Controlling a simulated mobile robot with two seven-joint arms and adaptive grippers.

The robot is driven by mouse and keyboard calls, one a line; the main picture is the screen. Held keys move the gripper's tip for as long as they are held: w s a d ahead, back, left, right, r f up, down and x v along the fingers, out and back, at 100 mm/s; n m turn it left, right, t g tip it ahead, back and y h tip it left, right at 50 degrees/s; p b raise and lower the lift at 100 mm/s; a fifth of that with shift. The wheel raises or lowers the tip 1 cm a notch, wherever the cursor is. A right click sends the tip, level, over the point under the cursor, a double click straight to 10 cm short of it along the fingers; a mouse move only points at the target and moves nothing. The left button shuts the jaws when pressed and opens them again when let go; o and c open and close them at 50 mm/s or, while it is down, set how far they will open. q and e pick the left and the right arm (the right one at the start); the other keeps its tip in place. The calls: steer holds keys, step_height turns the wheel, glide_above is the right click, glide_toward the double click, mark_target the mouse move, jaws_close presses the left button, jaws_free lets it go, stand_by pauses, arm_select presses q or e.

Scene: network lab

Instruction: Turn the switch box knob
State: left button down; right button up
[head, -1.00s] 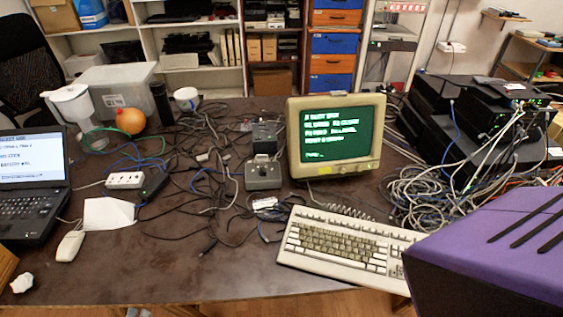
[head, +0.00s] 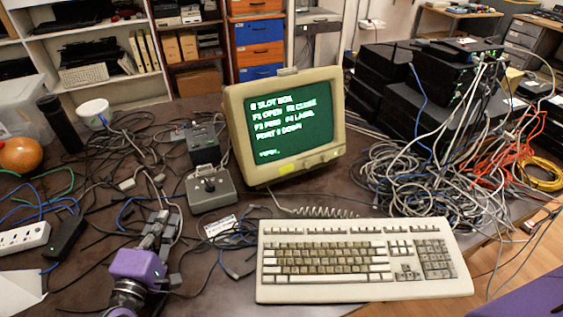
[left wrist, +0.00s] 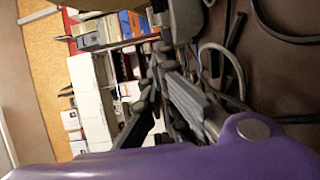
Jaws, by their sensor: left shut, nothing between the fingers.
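The grey switch box (head: 213,199) sits on the brown table, left of the monitor, with a small dark knob (head: 209,184) on its sloped top. My left gripper (head: 167,218) has purple housing and grey fingers. In the head view it is shut and empty, left of the switch box and nearer to me, apart from it. In the left wrist view the grey fingers (left wrist: 183,85) show at the centre; I cannot make out the switch box there. My right gripper is not seen.
The green-screen monitor (head: 288,128) stands right of the switch box, a dark box (head: 204,146) behind it. A keyboard (head: 361,262) lies in front of the monitor. Loose cables (head: 110,150) cover the table to the left, and a cable heap (head: 410,190) lies at the right.

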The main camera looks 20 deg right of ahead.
mark_target(190, 195)
arm_select(q)
steer(key=x, duration=0.9)
steer(key=shift+s+d, duration=0.1)
steer(key=shift+w+d+r+p, duration=0.15)
steer(key=shift+d+p, duration=0.1)
steer(key=shift+d, duration=0.35)
steer(key=shift+w+d+f+p, duration=0.1)
steer(key=shift+w+d+p, duration=0.1)
steer(key=shift+d, duration=0.4)
steer(key=shift+w+d, duration=0.1)
steer(key=shift+d, duration=0.4)
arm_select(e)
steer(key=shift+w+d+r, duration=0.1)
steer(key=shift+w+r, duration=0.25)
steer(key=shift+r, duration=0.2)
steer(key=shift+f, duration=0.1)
